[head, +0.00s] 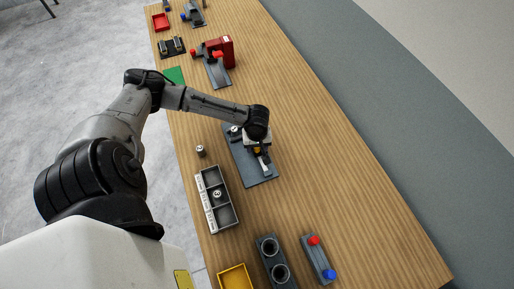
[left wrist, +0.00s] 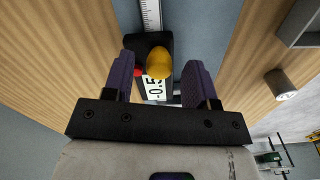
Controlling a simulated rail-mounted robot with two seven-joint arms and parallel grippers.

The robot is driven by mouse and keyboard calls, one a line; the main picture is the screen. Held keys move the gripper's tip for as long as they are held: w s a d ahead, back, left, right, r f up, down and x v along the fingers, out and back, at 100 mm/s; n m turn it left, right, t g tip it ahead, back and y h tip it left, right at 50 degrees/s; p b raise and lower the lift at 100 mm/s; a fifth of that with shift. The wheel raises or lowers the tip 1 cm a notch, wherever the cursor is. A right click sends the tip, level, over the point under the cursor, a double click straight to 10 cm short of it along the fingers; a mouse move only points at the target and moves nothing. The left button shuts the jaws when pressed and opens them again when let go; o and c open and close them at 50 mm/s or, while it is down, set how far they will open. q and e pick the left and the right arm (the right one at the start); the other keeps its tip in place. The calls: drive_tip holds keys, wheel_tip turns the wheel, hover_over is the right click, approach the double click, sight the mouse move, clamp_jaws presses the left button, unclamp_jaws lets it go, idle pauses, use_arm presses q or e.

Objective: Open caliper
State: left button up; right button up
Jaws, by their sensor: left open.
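The caliper lies on a dark grey base plate (head: 262,181) on the wooden table. In the left wrist view its silver graduated scale (left wrist: 151,14) runs away from a black slider (left wrist: 133,42) with a yellow knob (left wrist: 159,62), a small red part (left wrist: 138,72) and a white label reading "-0.5" (left wrist: 155,88). My left gripper (head: 257,150) is over the plate in the head view. In the wrist view its two purple fingers (left wrist: 158,82) are open, one on each side of the slider. I cannot tell whether they touch it. My right gripper is not in view.
Close left of the plate stand a small metal cylinder (head: 200,151) and a grey compartment tray (head: 204,184). Nearer are a yellow bin (head: 222,276), a two-ring block (head: 260,243) and a bar with red and blue knobs (head: 318,259). A red device (head: 228,50) stands farther off. The table's right side is clear.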

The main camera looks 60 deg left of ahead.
use_arm(q)
drive_tip(key=shift+f, duration=0.75)
drive_tip(key=shift+c, duration=0.3)
clamp_jaws()
